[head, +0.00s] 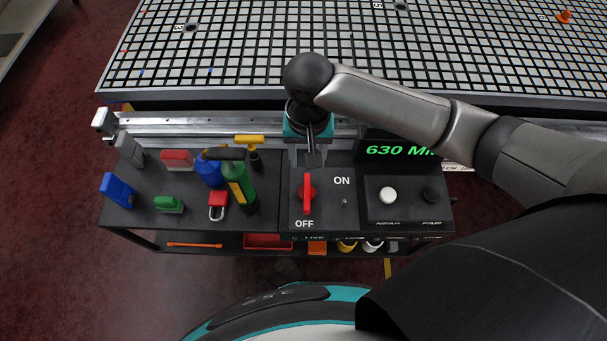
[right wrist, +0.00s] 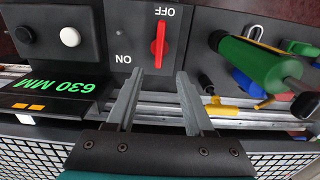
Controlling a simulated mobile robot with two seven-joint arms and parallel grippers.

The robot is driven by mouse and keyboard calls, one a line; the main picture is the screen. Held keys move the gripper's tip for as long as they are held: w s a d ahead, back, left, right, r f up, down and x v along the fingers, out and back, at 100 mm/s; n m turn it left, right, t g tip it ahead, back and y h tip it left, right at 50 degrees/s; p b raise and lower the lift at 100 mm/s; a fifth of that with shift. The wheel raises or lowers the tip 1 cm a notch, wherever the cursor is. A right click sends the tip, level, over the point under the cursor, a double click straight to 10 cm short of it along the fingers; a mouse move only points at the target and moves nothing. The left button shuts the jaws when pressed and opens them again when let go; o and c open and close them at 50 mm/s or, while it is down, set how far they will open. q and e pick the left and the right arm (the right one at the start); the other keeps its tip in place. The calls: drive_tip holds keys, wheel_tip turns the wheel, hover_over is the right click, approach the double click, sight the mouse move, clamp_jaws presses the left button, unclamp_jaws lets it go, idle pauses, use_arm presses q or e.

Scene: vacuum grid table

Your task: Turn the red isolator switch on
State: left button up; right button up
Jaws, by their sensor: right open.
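The red isolator switch (head: 307,193) sits on a dark panel marked ON at the upper right and OFF at the lower left. Its red handle stands upright in the head view, its lower end near the OFF label. It also shows in the right wrist view (right wrist: 159,45), where the picture is upside down. My right gripper (head: 313,160) hangs just behind the switch, with its fingers pointing towards it. In the right wrist view the right gripper (right wrist: 157,80) is open and empty, its two fingertips apart and short of the handle. My left gripper is out of view.
Left of the switch stand a green bottle-like tool (head: 238,185), a red padlock (head: 217,205), a blue block (head: 118,190) and other small items. Right of it is a box with a white button (head: 388,195) and a black button (head: 431,195). The grid table (head: 240,50) lies behind.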

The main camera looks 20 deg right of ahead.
drive_tip(key=b, duration=0.2)
approach(307, 191)
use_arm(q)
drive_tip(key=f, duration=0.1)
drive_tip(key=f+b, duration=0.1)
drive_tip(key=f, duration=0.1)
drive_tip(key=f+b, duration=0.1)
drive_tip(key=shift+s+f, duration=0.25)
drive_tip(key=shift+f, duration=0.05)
use_arm(e)
wheel_tip(307, 191, down, 9)
drive_tip(key=shift+r, duration=0.1)
clamp_jaws()
